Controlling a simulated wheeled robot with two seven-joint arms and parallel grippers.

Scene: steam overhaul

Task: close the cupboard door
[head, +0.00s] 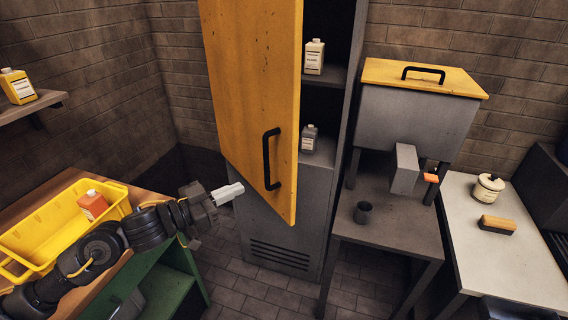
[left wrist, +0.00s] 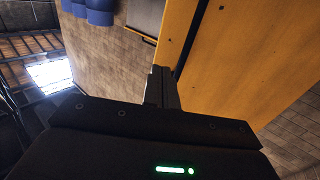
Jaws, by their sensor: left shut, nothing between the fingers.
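The cupboard (head: 322,200) is a tall grey cabinet in the middle of the head view. Its yellow door (head: 250,75) stands open, swung out to the left, with a black bar handle (head: 268,160). My left gripper (head: 238,188) is shut and empty, just left of the door's lower part, near the handle in the picture. In the left wrist view the shut fingers (left wrist: 162,88) point toward the yellow door face (left wrist: 250,65), close to its edge. I cannot tell whether they touch it. My right gripper is not in view.
Bottles (head: 314,57) stand on the cupboard's shelves. A green bench (head: 165,270) with a yellow crate (head: 118,190) is at left. A grey table (head: 400,232) with a cup (head: 362,212) and yellow-lidded tank (head: 415,110) stands at right. Tiled floor is bare before the cupboard.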

